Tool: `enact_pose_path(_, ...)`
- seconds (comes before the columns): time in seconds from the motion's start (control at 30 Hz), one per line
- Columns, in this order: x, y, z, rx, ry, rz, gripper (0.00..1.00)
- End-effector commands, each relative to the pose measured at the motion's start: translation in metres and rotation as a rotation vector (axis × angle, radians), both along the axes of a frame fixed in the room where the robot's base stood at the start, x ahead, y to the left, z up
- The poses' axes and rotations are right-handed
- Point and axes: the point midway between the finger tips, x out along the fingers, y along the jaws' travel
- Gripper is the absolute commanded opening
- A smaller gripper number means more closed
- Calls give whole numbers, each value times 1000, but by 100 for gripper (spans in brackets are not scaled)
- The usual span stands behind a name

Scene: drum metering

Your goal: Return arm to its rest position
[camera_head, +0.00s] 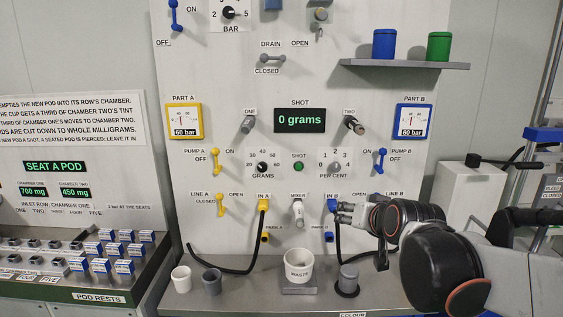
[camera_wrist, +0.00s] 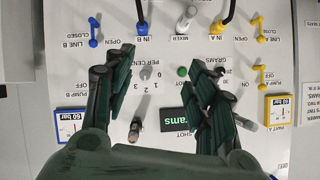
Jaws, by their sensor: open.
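My gripper (camera_head: 345,212) is in front of the lower right of the panel, beside the IN B fitting (camera_head: 332,204) in the head view. My arm reaches in from the right edge. In the wrist view my gripper (camera_wrist: 166,64) has its two dark fingers spread wide apart with nothing between them. The panel (camera_wrist: 165,35) appears upside down behind the fingers there. The fingers hide part of the panel, including part of the SHOT display (camera_wrist: 178,119). I cannot tell whether the gripper touches the panel.
The SHOT display (camera_head: 300,120) reads 0 grams. Dark hoses (camera_head: 340,240) hang near my arm. A shelf (camera_head: 405,64) holds blue and green containers.

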Motion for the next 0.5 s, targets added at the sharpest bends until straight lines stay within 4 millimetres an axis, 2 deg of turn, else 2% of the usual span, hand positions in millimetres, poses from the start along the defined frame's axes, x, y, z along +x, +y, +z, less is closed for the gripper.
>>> enact_pose_path(0.03, -21, -1, -5, -17, 31, 8, 51)
enact_pose_path(0.1, -48, -2, -13, -45, 74, 20, 51)
enact_pose_path(0.27, -110, -6, -34, -105, 176, 45, 51)
enact_pose_path(0.5, -198, -15, -74, -189, 323, 77, 51)
